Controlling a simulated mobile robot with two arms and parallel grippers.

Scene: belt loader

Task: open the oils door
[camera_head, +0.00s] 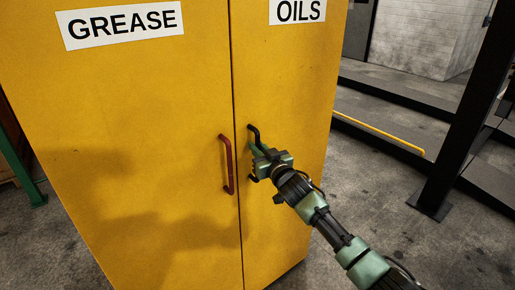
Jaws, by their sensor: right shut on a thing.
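A yellow cabinet stands in front of me with two doors. The oils door (297,85) is the right one, under a white OILS label (297,10), and looks closed along the seam. Its black handle (253,131) is upright near the seam. My right gripper (257,155) is shut on the black handle, coming from the lower right, and hides the handle's middle. The grease door (150,100), on the left, carries a GREASE label (122,23) and a red handle (226,165). My left gripper is not in view.
A dark steel post (470,115) stands on the floor to the right. A yellow rail (378,132) runs along a low dark step behind it. Bare concrete floor (400,205) lies right of the cabinet. A green post (20,165) shows at the left edge.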

